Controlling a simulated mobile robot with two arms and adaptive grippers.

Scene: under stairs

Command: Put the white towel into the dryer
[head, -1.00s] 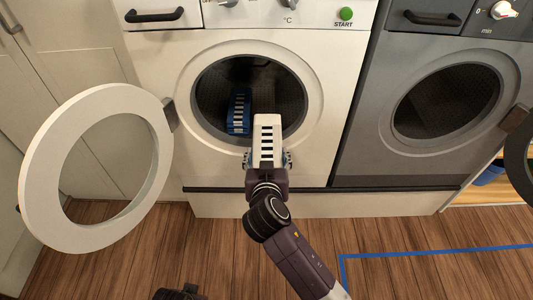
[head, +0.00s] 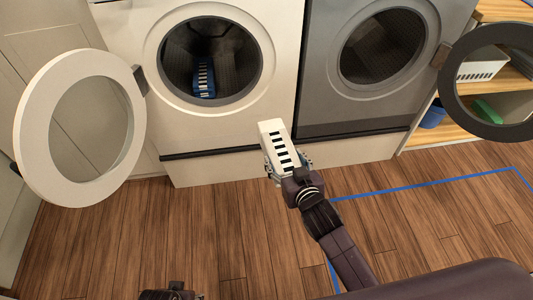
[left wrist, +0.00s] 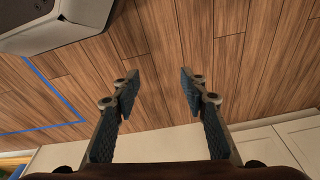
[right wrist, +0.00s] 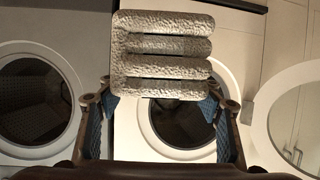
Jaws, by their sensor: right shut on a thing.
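The white towel (head: 272,135), folded in layers with dark gaps along its edge, is held up in front of the machines. In the right wrist view the towel (right wrist: 165,50) fills the space between my fingers. My right gripper (head: 287,165) is shut on its near end. The grey machine (head: 318,100), which I take as the dryer, stands right of the white washer (head: 285,40). Its round opening (head: 383,45) is uncovered and its dark door (head: 455,95) is swung open right. My left gripper (left wrist: 158,92) is open and empty above the floor; only a bit shows in the head view.
A blue folded towel (head: 204,78) lies inside the white washer, whose white ring door (head: 35,150) is open left. Right of the machines, a wooden shelf (head: 510,80) holds a white basket (head: 480,70) and a blue bin (head: 433,115). Wooden floor in front is clear, with blue tape (head: 430,180).

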